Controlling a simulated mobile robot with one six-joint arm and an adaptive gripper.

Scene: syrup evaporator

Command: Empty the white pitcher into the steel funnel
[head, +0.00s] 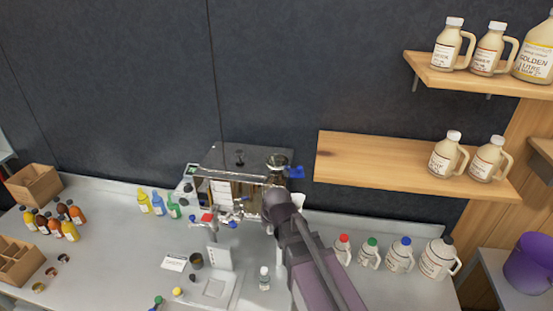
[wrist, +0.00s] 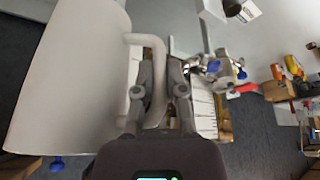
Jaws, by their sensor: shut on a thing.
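The white pitcher (wrist: 72,75) fills the left of the wrist view, large and close, and looks tilted in that picture. My gripper (wrist: 159,95) is shut on the pitcher's handle, with one finger on each side of it. In the head view my arm covers the spot, and I cannot make out the pitcher or my fingertips there. A dark metallic round vessel (head: 278,161) stands atop the evaporator (head: 235,185), beside a blue valve. I cannot tell whether it is the steel funnel. What the pitcher holds is hidden.
Small coloured bottles (head: 158,203) stand left of the evaporator. White jugs with coloured caps (head: 400,256) line the counter at right. Shelves (head: 400,168) with syrup jugs jut from the wall. Wooden crates (head: 33,184) sit at far left. A purple bucket (head: 528,262) is at far right.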

